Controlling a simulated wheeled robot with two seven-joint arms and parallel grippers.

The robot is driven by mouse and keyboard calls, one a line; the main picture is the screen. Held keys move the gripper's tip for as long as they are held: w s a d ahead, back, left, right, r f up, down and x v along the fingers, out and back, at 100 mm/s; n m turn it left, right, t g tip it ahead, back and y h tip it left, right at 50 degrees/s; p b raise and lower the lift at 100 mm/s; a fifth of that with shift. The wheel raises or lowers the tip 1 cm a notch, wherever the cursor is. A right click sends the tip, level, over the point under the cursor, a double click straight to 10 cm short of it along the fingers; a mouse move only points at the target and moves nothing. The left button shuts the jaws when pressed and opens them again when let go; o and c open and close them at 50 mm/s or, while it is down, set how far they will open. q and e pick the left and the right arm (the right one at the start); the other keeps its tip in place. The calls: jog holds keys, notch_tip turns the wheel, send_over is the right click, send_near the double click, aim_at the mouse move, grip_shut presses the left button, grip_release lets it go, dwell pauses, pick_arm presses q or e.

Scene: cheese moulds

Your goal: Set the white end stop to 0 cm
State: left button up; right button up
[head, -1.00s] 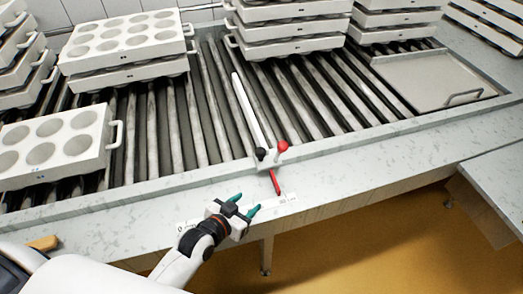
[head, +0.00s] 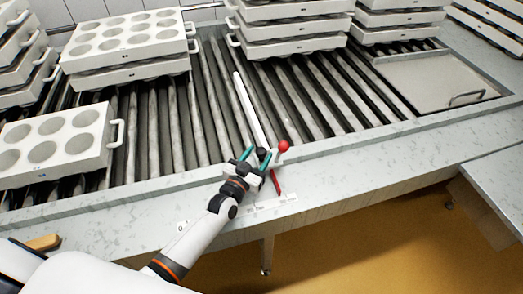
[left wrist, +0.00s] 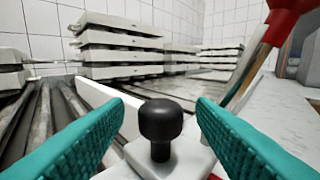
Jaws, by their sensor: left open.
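The white end stop (head: 250,110) is a long bar lying over the rollers, with its carriage at the table's front rail. A black knob (left wrist: 160,122) stands upright on the carriage; it also shows in the head view (head: 262,153). A red ball lever (head: 284,146) stands just right of the knob, and a red pointer (head: 277,182) reaches down over the scale (head: 250,212). My left gripper (head: 259,156) is open, with its green fingers on either side of the black knob. In the left wrist view a gap shows between each finger and the knob. My right gripper is not in view.
White mould stacks stand on the rollers at the back (head: 285,28) and left (head: 55,138). A flat metal tray (head: 437,78) with a handle lies at the back right. The rollers beside the bar are clear. My left forearm covers part of the scale.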

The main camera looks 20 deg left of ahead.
pick_arm(q)
jog(key=shift+w+d, duration=0.25)
jog(key=shift+w, duration=0.95)
grip_shut()
